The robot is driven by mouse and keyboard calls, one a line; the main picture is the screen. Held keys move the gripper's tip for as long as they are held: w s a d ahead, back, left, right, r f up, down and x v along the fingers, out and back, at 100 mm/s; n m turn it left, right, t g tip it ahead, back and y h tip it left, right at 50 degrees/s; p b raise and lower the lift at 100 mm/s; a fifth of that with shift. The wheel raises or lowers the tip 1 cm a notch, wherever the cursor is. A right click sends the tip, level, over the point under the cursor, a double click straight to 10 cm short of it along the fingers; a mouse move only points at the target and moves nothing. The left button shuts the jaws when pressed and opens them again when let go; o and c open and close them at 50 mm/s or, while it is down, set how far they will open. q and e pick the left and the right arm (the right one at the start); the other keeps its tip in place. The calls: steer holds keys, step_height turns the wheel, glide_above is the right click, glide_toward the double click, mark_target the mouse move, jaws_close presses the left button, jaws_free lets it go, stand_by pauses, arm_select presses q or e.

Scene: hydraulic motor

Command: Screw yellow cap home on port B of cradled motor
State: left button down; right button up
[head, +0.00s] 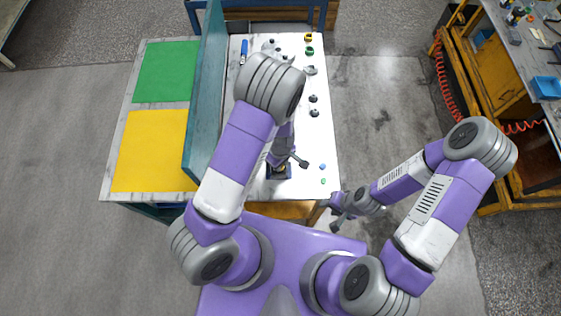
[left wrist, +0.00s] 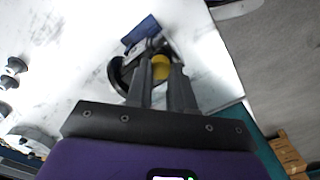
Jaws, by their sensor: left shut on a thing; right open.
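The yellow cap (left wrist: 161,67) shows between the fingertips of my left gripper (left wrist: 163,72) in the left wrist view, and the gripper is shut on it. Just behind it is the dark motor (left wrist: 122,74), partly hidden by the fingers. A blue cradle part (left wrist: 141,31) shows beside the motor. Whether the cap sits squarely on port B is hidden. In the head view, my left arm covers most of the motor, and the cradle (head: 272,175) shows near the table's front edge. My right gripper (head: 341,211) is open and empty, off the table's front right corner.
Small blue (head: 322,167) and green (head: 323,181) pieces lie at the right table edge. Dark round parts (head: 314,112) and yellow and green rings (head: 308,38) lie farther back.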

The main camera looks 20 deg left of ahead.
arm_select(q)
steer(key=m, duration=0.3)
steer(key=shift+f, duration=0.1)
steer(key=m, duration=0.2)
steer(key=shift+m+b, duration=0.3)
steer(key=shift+m, duration=0.1)
steer(key=m, duration=0.4)
steer(key=shift+m+b, duration=0.3)
steer(key=shift+b, duration=0.1)
steer(key=c, duration=1.2)
jaws_free()
